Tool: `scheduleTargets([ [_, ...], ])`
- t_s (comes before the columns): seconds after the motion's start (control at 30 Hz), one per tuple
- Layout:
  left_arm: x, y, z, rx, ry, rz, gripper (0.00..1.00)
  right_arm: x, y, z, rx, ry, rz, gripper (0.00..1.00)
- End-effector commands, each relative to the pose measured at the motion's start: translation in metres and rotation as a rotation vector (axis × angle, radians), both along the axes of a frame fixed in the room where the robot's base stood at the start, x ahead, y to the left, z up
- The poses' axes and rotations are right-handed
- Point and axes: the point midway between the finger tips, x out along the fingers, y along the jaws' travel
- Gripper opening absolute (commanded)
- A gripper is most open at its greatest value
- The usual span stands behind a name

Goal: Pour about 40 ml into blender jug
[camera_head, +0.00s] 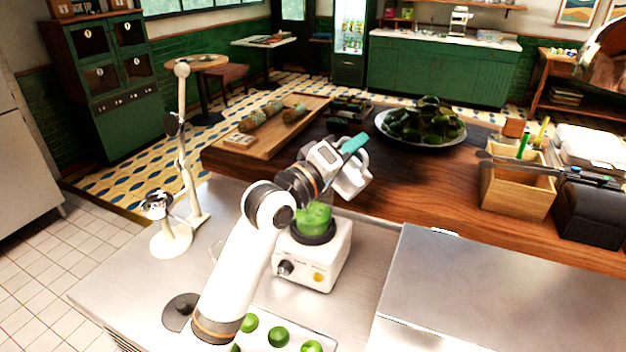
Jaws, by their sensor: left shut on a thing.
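The blender jug (315,217), with green contents, stands upright on its white blender base (326,262) on the steel counter. My left arm reaches in from the lower left, and my left gripper (355,170) is above and slightly right of the jug. It is shut on a teal thing (354,143), whose top end shows above the fingers. The rest of that thing is hidden by the gripper, so I cannot tell its full shape or whether it is tilted. No stream of liquid is visible. My right gripper is not in view.
A white tray with green limes (278,336) lies in front of the blender. A white jointed stand (180,236) is at left. Behind are a wooden board (262,142), a plate of dark green fruit (420,128) and a wooden utensil box (514,190). The steel surface at right is clear.

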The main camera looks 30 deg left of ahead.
Motion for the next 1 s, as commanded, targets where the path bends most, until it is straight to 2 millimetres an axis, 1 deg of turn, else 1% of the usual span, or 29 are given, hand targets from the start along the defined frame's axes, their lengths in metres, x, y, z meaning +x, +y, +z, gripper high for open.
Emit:
scheduleTargets([
  [0.03, -0.003, -0.008, 0.012, 0.125, -0.033, -0.001, 0.0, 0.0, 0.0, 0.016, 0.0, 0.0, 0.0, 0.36],
  [0.1, -0.004, -0.011, 0.008, 0.186, -0.052, 0.0, 0.0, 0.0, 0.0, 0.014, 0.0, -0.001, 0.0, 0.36],
  [0.17, -0.004, -0.012, 0.007, 0.198, -0.056, 0.001, 0.0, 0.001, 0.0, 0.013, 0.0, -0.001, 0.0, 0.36],
  [0.27, -0.004, -0.014, 0.009, 0.273, -0.073, 0.0, 0.0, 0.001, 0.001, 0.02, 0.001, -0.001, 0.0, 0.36],
  [0.43, -0.006, -0.025, 0.009, 0.435, -0.114, 0.001, 0.0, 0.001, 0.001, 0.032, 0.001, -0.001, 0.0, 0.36],
  [0.57, -0.007, -0.028, 0.006, 0.47, -0.125, 0.003, 0.0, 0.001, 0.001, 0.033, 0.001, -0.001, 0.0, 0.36],
  [1.0, -0.007, -0.028, 0.006, 0.468, -0.125, 0.003, 0.0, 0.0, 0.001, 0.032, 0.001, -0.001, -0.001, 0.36],
])
